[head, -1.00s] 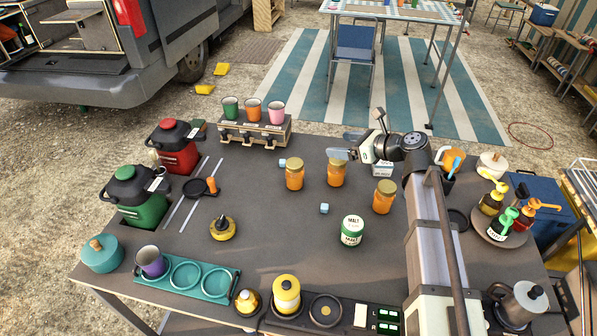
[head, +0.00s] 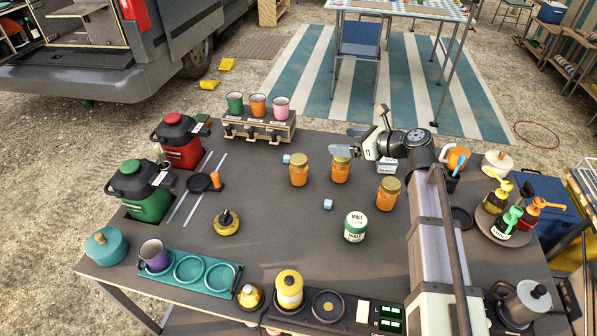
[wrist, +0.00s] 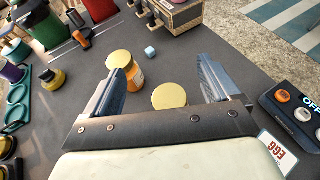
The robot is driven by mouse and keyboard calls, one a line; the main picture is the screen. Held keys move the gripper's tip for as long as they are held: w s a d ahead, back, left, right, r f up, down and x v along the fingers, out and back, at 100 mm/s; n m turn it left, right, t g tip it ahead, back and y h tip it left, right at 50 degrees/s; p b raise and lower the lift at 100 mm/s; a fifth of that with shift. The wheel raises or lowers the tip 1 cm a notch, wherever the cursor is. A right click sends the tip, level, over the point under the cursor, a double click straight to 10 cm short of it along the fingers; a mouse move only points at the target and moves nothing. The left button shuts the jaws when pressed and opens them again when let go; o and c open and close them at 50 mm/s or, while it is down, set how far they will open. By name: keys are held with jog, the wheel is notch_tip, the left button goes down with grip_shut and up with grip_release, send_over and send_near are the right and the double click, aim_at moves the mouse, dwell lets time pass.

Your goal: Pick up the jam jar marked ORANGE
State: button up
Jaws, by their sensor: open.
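Three glass jars with gold lids and orange contents stand upright on the grey table: a left one (head: 299,172), a middle one (head: 341,172) and a right one (head: 387,195). No lettering on them is readable, so I cannot tell which is marked ORANGE. My gripper (head: 345,141) is open and empty, just above and behind the middle jar in the head view. In the wrist view, one gold lid (wrist: 169,96) shows between the open fingers of my gripper (wrist: 165,80). Another gold-lidded jar (wrist: 119,59) is partly hidden behind the left finger.
A cup rack (head: 258,128) stands at the back. The table's centre-left is mostly clear.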

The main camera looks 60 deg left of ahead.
jog(key=s+a+r+n+g+h, duration=0.1)
jog(key=s+a+r+n+h, duration=0.2)
jog(key=s+a, duration=0.6)
jog(key=s+a+r+n, duration=0.3)
jog(key=s+a+r, duration=0.25)
jog(key=s, duration=0.55)
jog(key=n+t+h, duration=0.6)
jog(key=n+h, duration=0.4)
jog(key=n, duration=1.6)
send_over(297, 158)
notch_tip(297, 158, down, 6)
jog(key=shift+r, duration=0.2)
notch_tip(297, 158, down, 8)
jog(key=shift+r, duration=0.1)
jog(key=shift+w+d+f, duration=0.1)
jog(key=shift+f, duration=1.2)
jog(key=shift+w+d+f, duration=0.1)
jog(key=shift+f, duration=1.2)
jog(key=c, duration=1.3)
